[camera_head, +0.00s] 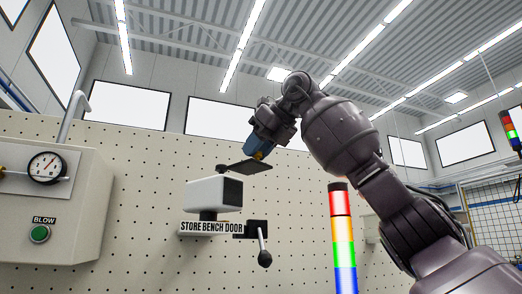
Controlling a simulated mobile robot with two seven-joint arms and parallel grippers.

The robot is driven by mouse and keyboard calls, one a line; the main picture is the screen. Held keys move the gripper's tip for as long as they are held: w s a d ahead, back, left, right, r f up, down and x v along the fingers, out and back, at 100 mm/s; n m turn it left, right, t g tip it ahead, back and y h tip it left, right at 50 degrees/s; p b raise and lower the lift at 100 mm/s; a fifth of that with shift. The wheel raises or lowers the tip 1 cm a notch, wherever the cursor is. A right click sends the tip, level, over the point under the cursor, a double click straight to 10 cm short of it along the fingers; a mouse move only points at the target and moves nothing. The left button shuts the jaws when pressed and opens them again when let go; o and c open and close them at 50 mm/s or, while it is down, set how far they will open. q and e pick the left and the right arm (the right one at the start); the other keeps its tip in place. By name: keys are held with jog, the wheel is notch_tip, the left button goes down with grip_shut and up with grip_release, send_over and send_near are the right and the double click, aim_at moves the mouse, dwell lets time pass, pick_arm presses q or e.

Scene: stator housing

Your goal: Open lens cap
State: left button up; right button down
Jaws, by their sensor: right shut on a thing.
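A white box-shaped camera (206,193) stands on a mount on the pegboard wall, its dark front face (232,191) turned right. A thin dark plate (250,167), which looks like the lens cap, sticks out above the top front edge of the camera, tilted, with the dark face uncovered below it. My right gripper (259,155) reaches down from the upper right and is shut on the plate; the fingertips are small and partly hidden. My left gripper is not in view.
A "STORE BENCH DOOR" sign (211,227) and a black lever handle (264,259) sit below the camera. A red, yellow, green and blue light column (342,240) stands to the right. A gauge box (45,200) with a green button (39,234) is at the left.

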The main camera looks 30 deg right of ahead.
jog(key=shift+w+a+r+g, duration=0.2)
jog(key=shift+w+g, duration=0.1)
jog(key=shift+g, duration=0.4)
jog(key=shift+w+g, duration=0.1)
jog(key=shift+g, duration=0.2)
jog(key=shift+r, duration=0.15)
dwell(2.0)
jog(key=c, duration=1.4)
grip_release()
jog(key=o, duration=0.5)
jog(key=shift+w+a, duration=0.15)
jog(key=shift+a, duration=0.05)
jog(key=shift+c, duration=0.2)
jog(key=shift+d, duration=0.1)
jog(key=shift+d, duration=0.1)
